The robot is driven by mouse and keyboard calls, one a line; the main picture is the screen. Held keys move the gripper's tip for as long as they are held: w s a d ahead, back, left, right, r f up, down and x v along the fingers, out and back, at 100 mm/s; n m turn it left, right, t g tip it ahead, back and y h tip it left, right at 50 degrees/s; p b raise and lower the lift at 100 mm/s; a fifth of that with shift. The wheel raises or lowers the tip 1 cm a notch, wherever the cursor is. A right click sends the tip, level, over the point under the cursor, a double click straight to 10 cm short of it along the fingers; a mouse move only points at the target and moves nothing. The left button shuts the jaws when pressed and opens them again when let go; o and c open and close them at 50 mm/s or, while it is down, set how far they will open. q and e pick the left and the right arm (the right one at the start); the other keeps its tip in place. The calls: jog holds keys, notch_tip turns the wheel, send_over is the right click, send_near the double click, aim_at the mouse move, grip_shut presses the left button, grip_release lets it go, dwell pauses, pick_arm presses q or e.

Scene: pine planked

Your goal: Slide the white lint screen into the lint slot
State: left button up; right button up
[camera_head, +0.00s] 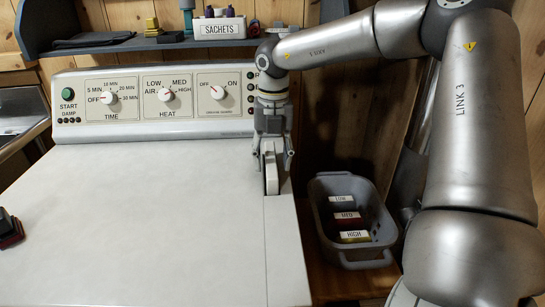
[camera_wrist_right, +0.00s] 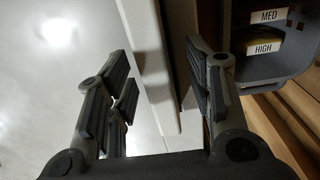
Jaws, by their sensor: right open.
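My right gripper (camera_head: 271,160) reaches down at the back right of the dryer top, its fingers open. A pale upright piece, apparently the white lint screen (camera_head: 271,180), stands between the fingers. In the right wrist view a long white edge (camera_wrist_right: 152,70) runs between the spread fingertips of the right gripper (camera_wrist_right: 160,85), with gaps on both sides. The lint slot is not clearly visible; the piece stands over the narrow strip (camera_head: 285,250) along the dryer's right edge, and I cannot tell how deep it sits.
The white dryer top (camera_head: 150,220) is broad and mostly clear. A control panel (camera_head: 150,102) stands behind. A grey bin (camera_head: 385,238) with labelled LOW, MED and HIGH items is right of the dryer. A shelf (camera_head: 150,44) hangs above.

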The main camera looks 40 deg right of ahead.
notch_tip(320, 180, up, 7)
jog(key=shift+s+d+f, duration=0.1)
jog(key=shift+f, duration=0.1)
jog(key=shift+r, duration=0.3)
pick_arm(q)
jog(key=shift+w+a+f, duration=0.2)
jog(key=shift+a, duration=0.25)
jog(key=shift+d, duration=0.2)
pick_arm(e)
jog(key=shift+r, duration=0.1)
pick_arm(q)
jog(key=shift+s+d+r, duration=0.15)
jog(key=shift+s+d, duration=0.05)
jog(key=shift+d, duration=0.25)
pick_arm(e)
jog(key=shift+a+r, duration=0.15)
jog(key=shift+a, duration=0.05)
